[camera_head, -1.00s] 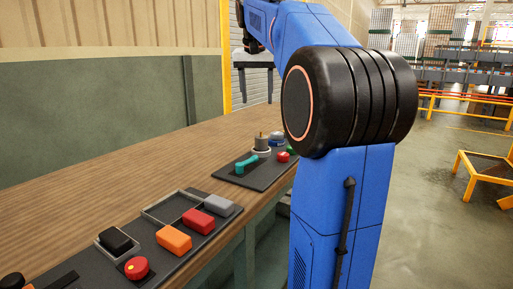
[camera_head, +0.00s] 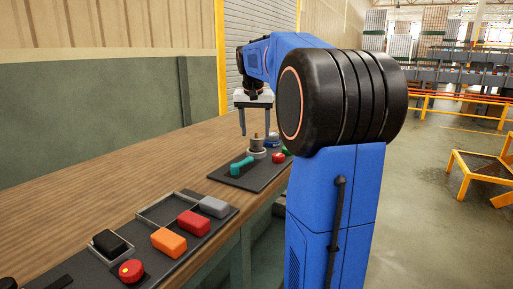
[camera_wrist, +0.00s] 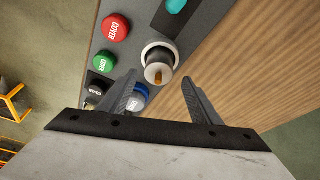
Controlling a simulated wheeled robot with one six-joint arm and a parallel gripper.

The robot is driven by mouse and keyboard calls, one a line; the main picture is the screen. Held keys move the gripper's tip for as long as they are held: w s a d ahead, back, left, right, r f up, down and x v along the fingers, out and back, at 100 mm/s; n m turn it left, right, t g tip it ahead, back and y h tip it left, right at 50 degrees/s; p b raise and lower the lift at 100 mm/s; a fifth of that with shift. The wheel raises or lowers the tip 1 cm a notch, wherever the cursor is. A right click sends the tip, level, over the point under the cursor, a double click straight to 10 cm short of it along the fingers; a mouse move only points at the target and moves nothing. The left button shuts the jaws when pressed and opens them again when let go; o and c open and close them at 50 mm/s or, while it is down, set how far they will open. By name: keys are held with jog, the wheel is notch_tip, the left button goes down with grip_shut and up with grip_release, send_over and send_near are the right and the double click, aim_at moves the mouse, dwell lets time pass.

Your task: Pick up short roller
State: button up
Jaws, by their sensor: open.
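The short roller appears to be the upright grey cylinder with a brown pin on top (camera_head: 257,142), standing in a pale round holder on the far dark mat. It also shows in the wrist view (camera_wrist: 159,62), seen from above, with the pin tip towards the camera. My gripper (camera_head: 255,132) is open and points down over the far mat, its fingers apart. In the wrist view the gripper's fingertips (camera_wrist: 158,79) lie on either side of the roller's lower edge in the picture. The fingers hold nothing. Whether they reach down to the roller's height is hard to tell.
A teal tool (camera_head: 241,166) lies on the far mat (camera_head: 222,173). The nearer mat holds orange (camera_head: 169,242), red (camera_head: 193,223) and grey (camera_head: 213,206) blocks. Bare wooden bench (camera_head: 120,170) lies behind.

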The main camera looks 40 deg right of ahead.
aim_at(256, 135)
jog(key=shift+x, duration=1.6)
jog(key=shift+d, duration=0.1)
